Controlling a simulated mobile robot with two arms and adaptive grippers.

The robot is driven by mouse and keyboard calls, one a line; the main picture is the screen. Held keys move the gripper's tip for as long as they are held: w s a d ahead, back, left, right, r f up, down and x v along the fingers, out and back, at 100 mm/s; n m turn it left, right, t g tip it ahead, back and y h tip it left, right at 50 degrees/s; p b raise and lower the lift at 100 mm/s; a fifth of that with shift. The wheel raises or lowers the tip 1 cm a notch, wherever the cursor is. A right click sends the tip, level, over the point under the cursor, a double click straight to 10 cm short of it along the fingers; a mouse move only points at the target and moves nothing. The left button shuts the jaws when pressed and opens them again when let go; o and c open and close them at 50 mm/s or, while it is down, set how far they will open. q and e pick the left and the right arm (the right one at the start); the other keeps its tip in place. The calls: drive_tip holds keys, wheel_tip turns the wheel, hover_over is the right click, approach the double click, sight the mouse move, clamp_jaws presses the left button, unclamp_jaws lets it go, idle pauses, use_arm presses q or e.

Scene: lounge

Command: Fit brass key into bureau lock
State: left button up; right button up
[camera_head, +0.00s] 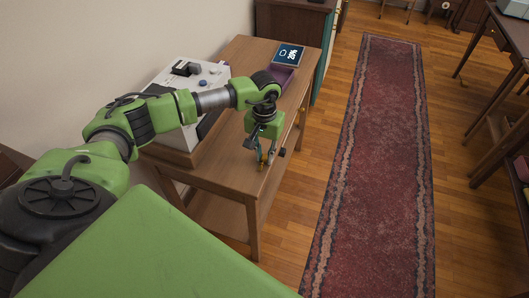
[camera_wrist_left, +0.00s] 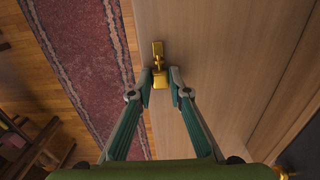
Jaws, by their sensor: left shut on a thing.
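My left gripper (camera_head: 263,156) points down over the front edge of the wooden bureau (camera_head: 238,177). It is shut on the brass key (camera_head: 262,160), a small yellow piece between its fingertips. In the left wrist view the gripper (camera_wrist_left: 161,82) holds the brass key (camera_wrist_left: 159,64), with part of it reaching beyond the tips over the pale wood (camera_wrist_left: 215,50). A small dark piece (camera_head: 283,152) sits at the bureau's edge, right of the gripper; I cannot tell whether it is the lock. I cannot tell whether the key touches anything else. My right gripper is not in view.
A red runner (camera_head: 375,160) covers the open floor to the right.

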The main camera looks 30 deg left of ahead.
sight(264, 158)
use_arm(q)
drive_tip(key=shift+f, duration=0.1)
drive_tip(key=shift+f, duration=0.15)
drive_tip(key=o, duration=1)
drive_tip(key=shift+c, duration=0.2)
drive_tip(key=shift+r, duration=0.7)
wheel_tip(264, 158, up, 11)
drive_tip(key=b, duration=0.2)
